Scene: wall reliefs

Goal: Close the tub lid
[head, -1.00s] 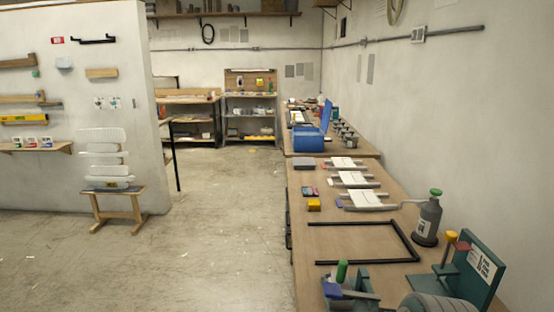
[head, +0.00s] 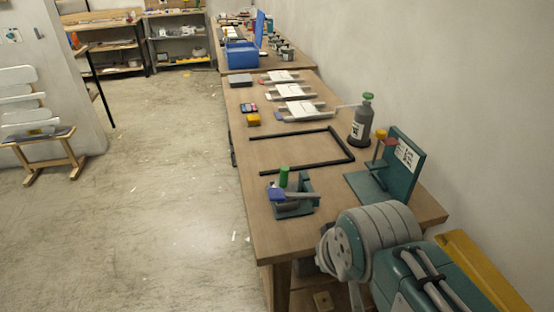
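A blue tub (head: 241,55) stands on the far workbench in the head view. Its blue lid (head: 260,28) stands raised and upright at the tub's right side, so the tub is open. My gripper is not in view. A grey and teal rounded machine body at the lower right may be part of my arm; I cannot tell.
The near workbench (head: 240,170) holds a black frame (head: 300,150), a grey bottle with a green cap (head: 362,118), a teal bracket (head: 402,165) and a small teal fixture (head: 290,195). Several white trays lie beyond.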

